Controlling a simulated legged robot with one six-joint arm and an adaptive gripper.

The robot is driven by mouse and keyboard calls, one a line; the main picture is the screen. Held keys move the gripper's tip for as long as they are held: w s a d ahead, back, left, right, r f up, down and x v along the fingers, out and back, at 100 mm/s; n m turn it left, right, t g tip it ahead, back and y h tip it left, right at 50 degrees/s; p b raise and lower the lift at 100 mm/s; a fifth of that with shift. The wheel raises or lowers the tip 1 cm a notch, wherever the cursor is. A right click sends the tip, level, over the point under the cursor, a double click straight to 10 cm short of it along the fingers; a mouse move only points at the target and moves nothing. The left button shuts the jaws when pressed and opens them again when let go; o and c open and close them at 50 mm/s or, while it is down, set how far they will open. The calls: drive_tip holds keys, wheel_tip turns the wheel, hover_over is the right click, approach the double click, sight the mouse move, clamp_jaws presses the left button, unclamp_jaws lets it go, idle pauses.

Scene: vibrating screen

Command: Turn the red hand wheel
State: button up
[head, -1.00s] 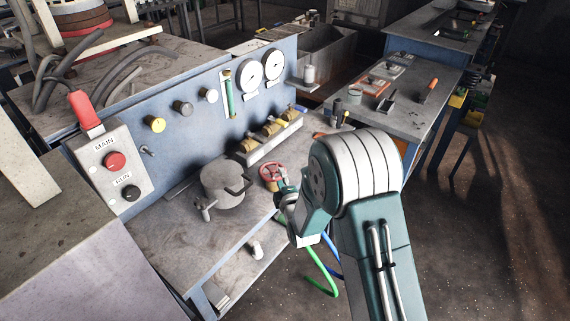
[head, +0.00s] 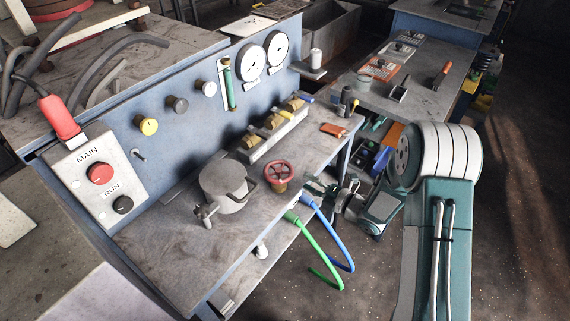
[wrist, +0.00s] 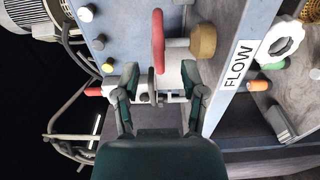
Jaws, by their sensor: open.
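The red hand wheel (head: 279,174) stands on a brass-coloured base on the bench shelf, right of a grey lidded pot (head: 226,186). In the wrist view the wheel (wrist: 158,42) shows edge-on beyond the fingertips, with its brass base (wrist: 203,41) to its right. My gripper (wrist: 159,82) is open, with its fingers spread and nothing held between them. In the head view my gripper (head: 318,187) is just right of the wheel, past the shelf edge, apart from it; its fingertips are small there.
The panel has a MAIN red button (head: 100,173), knobs and two gauges (head: 249,61). Brass valves (head: 273,122) stand behind the wheel. Green (head: 318,248) and blue (head: 335,243) hoses hang below the shelf edge near my gripper. Open floor lies to the right.

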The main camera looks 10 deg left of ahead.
sight(272, 162)
drive_tip(key=x, duration=1)
drive_tip(key=shift+d, duration=0.1)
drive_tip(key=shift+d, duration=0.1)
clamp_jaws()
